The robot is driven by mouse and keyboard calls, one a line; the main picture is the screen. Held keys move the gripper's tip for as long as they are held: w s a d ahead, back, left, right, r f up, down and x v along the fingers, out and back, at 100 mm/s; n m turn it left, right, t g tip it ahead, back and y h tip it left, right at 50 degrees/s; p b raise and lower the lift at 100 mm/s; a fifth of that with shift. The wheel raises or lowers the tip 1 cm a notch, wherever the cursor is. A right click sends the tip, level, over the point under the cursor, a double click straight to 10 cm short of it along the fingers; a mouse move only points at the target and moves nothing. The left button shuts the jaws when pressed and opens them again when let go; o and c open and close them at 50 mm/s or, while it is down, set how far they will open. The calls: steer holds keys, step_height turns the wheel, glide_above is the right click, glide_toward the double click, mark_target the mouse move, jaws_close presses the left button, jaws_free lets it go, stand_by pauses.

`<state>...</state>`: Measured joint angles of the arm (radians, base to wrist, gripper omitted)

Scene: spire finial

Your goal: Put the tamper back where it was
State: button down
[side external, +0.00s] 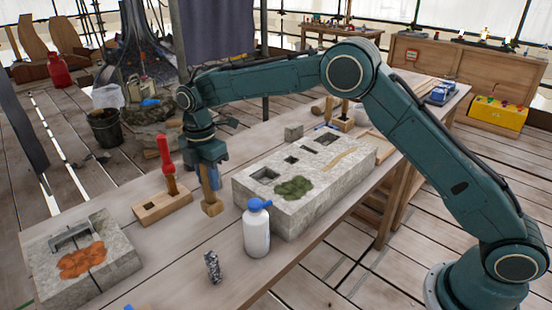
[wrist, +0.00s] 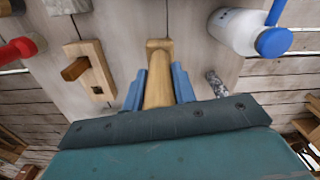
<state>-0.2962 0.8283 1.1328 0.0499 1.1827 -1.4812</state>
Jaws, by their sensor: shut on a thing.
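My gripper (wrist: 158,88) is shut on a light wooden tool, which I take to be the tamper (side external: 212,204). The tamper hangs upright below my gripper, its block-like foot low over the table; I cannot tell whether it touches. In the wrist view the tamper (wrist: 158,60) runs between the two blue fingers. A wooden holder (side external: 148,212) stands just left of it, with a square open hole and a red-handled tool (side external: 165,155) upright in it. The holder (wrist: 95,55) also shows at the left of the wrist view.
A white bottle with a blue cap (side external: 256,232) stands to the right of the tamper, near a stone block with holes (side external: 325,185). Another stone block with an orange patch (side external: 115,252) lies at left. A small speckled piece (side external: 212,267) stands in front.

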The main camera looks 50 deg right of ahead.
mark_target(211, 197)
steer(key=shift+f, duration=3.05)
steer(key=shift+f, duration=0.15)
steer(key=c, duration=1.1)
jaws_free()
step_height(211, 197, up, 12)
steer(key=shift+a+f, duration=0.1)
steer(key=shift+r, duration=0.25)
